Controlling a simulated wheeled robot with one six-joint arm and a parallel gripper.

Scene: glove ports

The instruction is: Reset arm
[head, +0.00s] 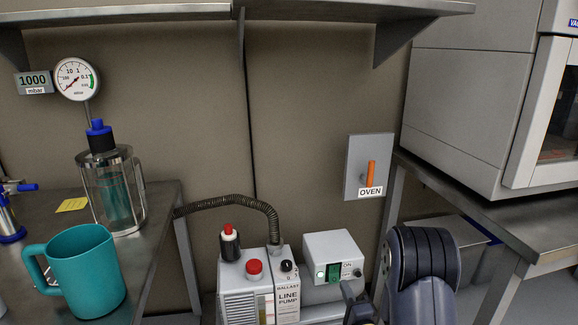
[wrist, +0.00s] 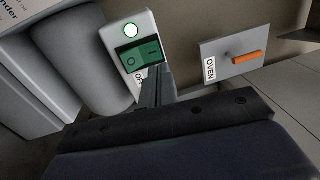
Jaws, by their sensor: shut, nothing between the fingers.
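My gripper (wrist: 157,72) is shut and empty. In the wrist view its dark fingers point at the lower part of the pump's switch box, close to the green rocker switch (wrist: 141,55); I cannot tell whether they touch it. A round lamp (wrist: 131,31) beside the rocker glows. In the head view my arm comes in at the lower right, and the gripper (head: 352,291) is partly cut off by the bottom edge, just right of and below the green rocker (head: 333,272) on the grey switch box (head: 318,243).
An oven panel (head: 353,150) with an orange handle (head: 371,174) is on the wall, also in the wrist view (wrist: 225,45). The line pump (head: 245,300) and its hose (head: 235,201) stand left. A bench at left holds a teal mug (head: 85,270) and glass vessel (head: 135,215).

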